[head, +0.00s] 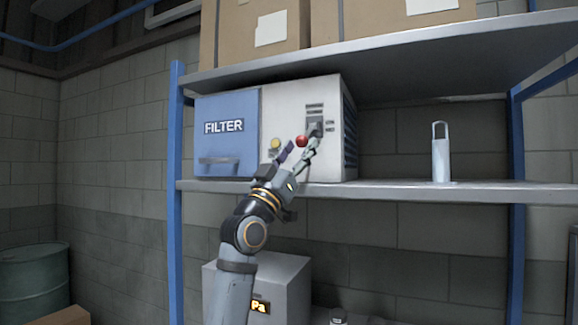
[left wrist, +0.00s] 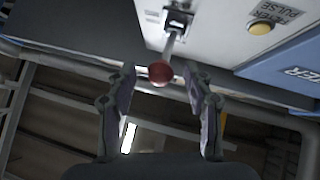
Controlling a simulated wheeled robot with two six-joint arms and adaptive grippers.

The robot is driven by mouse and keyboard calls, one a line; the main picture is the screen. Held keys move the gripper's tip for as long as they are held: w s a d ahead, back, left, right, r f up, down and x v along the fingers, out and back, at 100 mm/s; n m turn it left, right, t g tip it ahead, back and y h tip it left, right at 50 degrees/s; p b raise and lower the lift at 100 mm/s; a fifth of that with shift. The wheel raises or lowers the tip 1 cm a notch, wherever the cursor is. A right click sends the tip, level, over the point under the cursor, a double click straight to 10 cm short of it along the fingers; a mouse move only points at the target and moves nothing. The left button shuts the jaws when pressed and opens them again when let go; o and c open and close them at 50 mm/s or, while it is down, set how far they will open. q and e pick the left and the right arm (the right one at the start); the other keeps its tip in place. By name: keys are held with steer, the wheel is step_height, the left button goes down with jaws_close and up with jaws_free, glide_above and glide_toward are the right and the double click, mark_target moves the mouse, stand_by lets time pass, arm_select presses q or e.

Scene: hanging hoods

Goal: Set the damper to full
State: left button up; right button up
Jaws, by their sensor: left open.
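The filter unit (head: 283,100) sits on the shelf, with a blue panel on the left and a white face on the right. A lever with a red ball knob (head: 301,141) sticks out of a dark slot plate (head: 315,129) on the white face. Small marks beside the slot are too small to read. My left gripper (head: 301,147) is open at the knob. In the left wrist view the red knob (left wrist: 160,73) lies between the fingertips (left wrist: 158,78), with gaps at both sides. My right gripper is not in view.
A yellow button (head: 275,144) is left of the lever; it also shows in the left wrist view (left wrist: 260,28). Cardboard boxes (head: 400,18) stand on the upper shelf. A grey canister (head: 441,158) stands right on the shelf (head: 400,190), with free room between it and the unit.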

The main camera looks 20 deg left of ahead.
arm_select(q)
steer(key=v, duration=0.9)
steer(key=shift+s+f, duration=0.2)
steer(key=shift+f, duration=0.15)
steer(key=shift+a, duration=0.1)
